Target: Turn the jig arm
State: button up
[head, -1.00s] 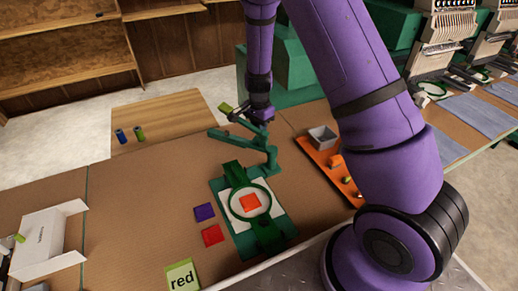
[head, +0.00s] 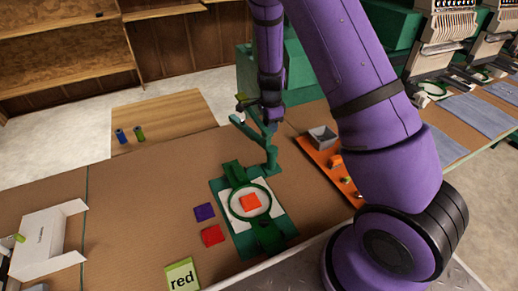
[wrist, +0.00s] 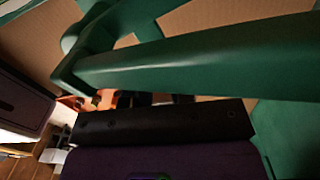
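The green jig arm (head: 251,131) reaches from its upright post toward the back left, behind the green jig base (head: 278,218). The base carries a white sheet, a green hoop and an orange-red square (head: 250,202). My gripper (head: 271,113) is down beside the jig arm, near the post. In the wrist view a green bar of the jig (wrist: 190,62) crosses close in front of a dark finger (wrist: 160,126). Whether the finger touches it is unclear. A small yellow-green piece (head: 241,97) shows near the jig arm's far end.
Purple (head: 204,212) and red (head: 212,235) squares lie left of the base, with a "red" card (head: 182,275) in front. An orange tray (head: 323,152) with a grey bin stands right. A white box (head: 45,245) is far left. The table's left middle is clear.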

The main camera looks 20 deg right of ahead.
jog(key=shift+o, duration=1.4)
jog(key=shift+r, duration=3.05)
